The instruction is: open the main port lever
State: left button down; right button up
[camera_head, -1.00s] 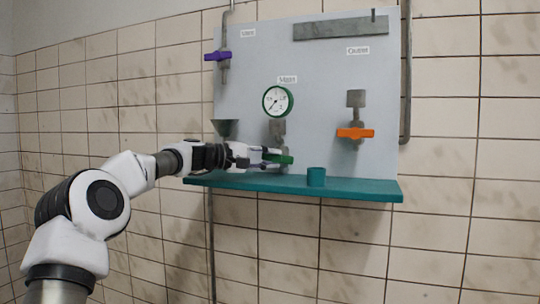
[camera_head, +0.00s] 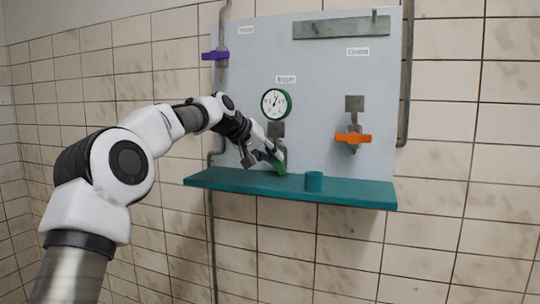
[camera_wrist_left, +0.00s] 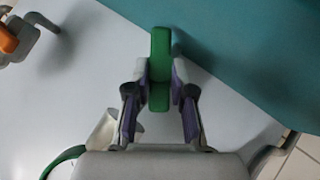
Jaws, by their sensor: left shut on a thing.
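The green main port lever (camera_head: 280,168) sits below the round gauge (camera_head: 276,103) and the label that seems to read MAIN (camera_head: 286,79). It slants steeply downward, its lower end close to the teal shelf. My left gripper (camera_head: 271,157) comes in from the upper left and is shut on it. In the left wrist view the green lever (camera_wrist_left: 160,45) stands between the two fingers of the left gripper (camera_wrist_left: 161,74), with pads on both sides. The lever's pivot is partly hidden by the gripper. My right gripper is not in view.
An orange lever (camera_head: 353,137) is on the right of the panel and a purple lever (camera_head: 215,56) at upper left. The grey panel between is clear.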

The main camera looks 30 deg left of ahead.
pick_arm(q)
jog(key=m+y, duration=0.1)
jog(key=m+g+y, duration=0.1)
jog(key=y, duration=0.1)
jog(key=d+y, duration=0.1)
jog(key=shift+f+m+g+y, duration=0.25)
jog(key=shift+m+g+y, duration=0.05)
jog(key=shift+m, duration=0.1)
dwell(0.4)
jog(key=c, duration=1)
grip_release()
jog(key=shift+w+r, duration=0.1)
jog(key=shift+r, duration=0.05)
